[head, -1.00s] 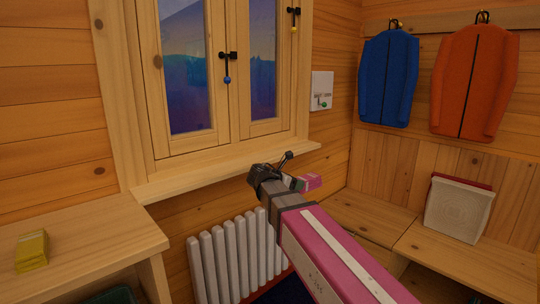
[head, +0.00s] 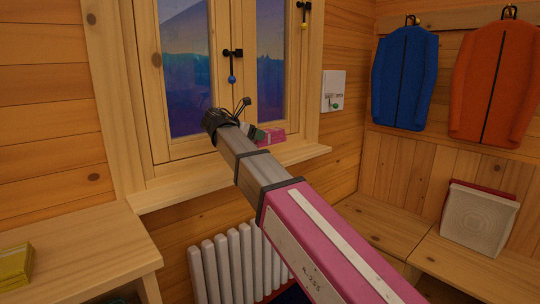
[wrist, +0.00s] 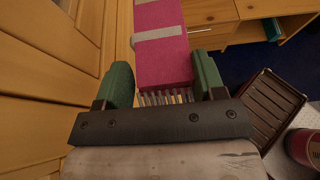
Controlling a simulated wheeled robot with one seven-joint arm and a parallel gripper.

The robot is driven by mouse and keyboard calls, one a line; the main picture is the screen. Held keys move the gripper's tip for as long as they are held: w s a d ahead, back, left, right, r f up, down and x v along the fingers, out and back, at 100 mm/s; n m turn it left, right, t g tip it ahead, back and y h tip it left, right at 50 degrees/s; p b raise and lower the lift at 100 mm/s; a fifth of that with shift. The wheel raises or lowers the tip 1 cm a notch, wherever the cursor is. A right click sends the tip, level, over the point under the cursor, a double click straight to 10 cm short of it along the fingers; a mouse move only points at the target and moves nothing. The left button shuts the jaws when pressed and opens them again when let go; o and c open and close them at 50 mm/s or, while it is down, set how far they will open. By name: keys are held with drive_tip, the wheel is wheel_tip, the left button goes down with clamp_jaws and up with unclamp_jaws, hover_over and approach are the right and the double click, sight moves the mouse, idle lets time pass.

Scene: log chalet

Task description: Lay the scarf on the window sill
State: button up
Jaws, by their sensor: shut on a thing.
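The scarf is a folded pink bundle with pale stripes and a fringe. It shows in the wrist view (wrist: 163,55) between the green fingers of my gripper (wrist: 163,82), which is shut on it. In the head view a small part of the scarf (head: 271,137) shows beyond my gripper (head: 256,134), in front of the window's lower part. The window sill (head: 172,196) is a pale wooden ledge under the closed window. My arm covers its middle; the parts that show are bare. The scarf appears above sill height; I see no contact with the sill.
A white radiator (head: 227,262) stands below the sill. A wooden cabinet (head: 95,240) with a yellow item (head: 15,266) is at left. A bench (head: 385,222) and hanging blue (head: 405,78) and orange (head: 497,80) jackets are at right. A brown tray (wrist: 268,105) lies low in the wrist view.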

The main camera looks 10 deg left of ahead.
sight(267, 141)
drive_tip(key=w+d+f, duration=0.1)
drive_tip(key=w, duration=0.1)
drive_tip(key=w+d+f, duration=0.1)
drive_tip(key=w+f, duration=0.1)
drive_tip(key=w, duration=0.1)
drive_tip(key=w+d+f, duration=0.1)
drive_tip(key=w+f, duration=0.1)
drive_tip(key=shift+w+d+f, duration=0.1)
drive_tip(key=shift+w+d, duration=0.2)
drive_tip(key=shift+d, duration=0.05)
drive_tip(key=shift+f, duration=1.95)
drive_tip(key=shift+f, duration=0.15)
drive_tip(key=o, duration=0.9)
drive_tip(key=shift+r, duration=0.2)
drive_tip(key=v, duration=1.2)
